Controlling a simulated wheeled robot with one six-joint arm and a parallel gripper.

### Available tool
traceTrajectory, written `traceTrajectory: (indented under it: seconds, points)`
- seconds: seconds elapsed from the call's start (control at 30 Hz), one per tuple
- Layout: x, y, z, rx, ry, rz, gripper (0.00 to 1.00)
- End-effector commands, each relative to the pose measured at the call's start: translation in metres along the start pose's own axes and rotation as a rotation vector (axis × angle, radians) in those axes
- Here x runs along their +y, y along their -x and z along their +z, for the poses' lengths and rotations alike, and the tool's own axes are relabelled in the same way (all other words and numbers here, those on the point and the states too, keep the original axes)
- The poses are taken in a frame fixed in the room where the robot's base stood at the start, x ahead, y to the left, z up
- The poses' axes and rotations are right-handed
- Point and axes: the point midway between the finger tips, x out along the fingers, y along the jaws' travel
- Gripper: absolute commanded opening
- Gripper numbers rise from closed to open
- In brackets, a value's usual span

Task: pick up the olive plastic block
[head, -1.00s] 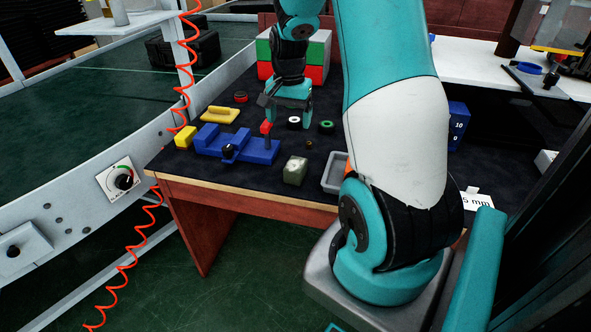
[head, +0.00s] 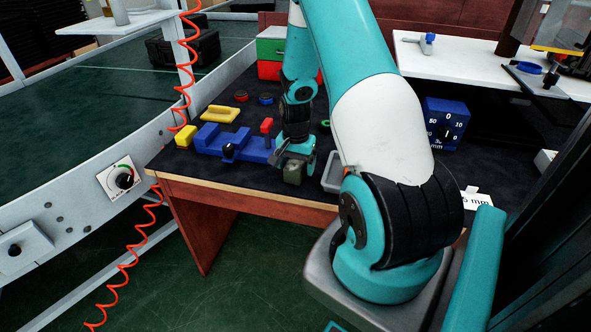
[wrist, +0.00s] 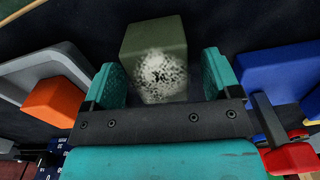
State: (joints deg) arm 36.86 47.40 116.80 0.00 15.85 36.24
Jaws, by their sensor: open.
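The olive block (head: 293,172) sits on the dark table mat near the front edge, partly covered by my gripper in the head view. My gripper (head: 294,163) is over and behind it, pointing down. In the wrist view the olive block (wrist: 156,60) stands ahead of and partly between the two open teal fingers of my gripper (wrist: 160,82). It has a speckled white patch on its face. Gaps show between the block and both fingers, so they do not appear to touch it.
A blue vise-like fixture (head: 232,144) with a red-topped handle stands just left of the block. A grey tray (head: 332,174) is close on the right, with an orange block (wrist: 55,101) in it. A yellow block (head: 185,136) and yellow handle piece (head: 220,113) lie farther left.

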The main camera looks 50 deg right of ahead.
Motion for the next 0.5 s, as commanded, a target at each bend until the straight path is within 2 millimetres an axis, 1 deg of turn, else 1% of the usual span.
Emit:
traceTrajectory:
  seconds: [0.03, 0.13, 0.23, 0.4, 0.43, 0.47, 0.5]
  points:
    - [0.001, -0.008, 0.001, -0.003, 0.000, 0.002, 0.83]
    - [0.000, -0.018, 0.000, -0.001, 0.000, 0.000, 0.83]
    - [0.000, -0.022, 0.000, 0.000, 0.000, 0.000, 0.83]
    - [0.000, -0.022, 0.000, 0.001, 0.000, -0.001, 0.83]
    - [0.000, -0.022, 0.000, 0.001, 0.000, -0.001, 0.78]
    - [0.000, -0.022, 0.000, 0.001, 0.000, -0.001, 0.71]
    - [0.000, -0.022, 0.000, 0.001, 0.000, -0.001, 0.62]
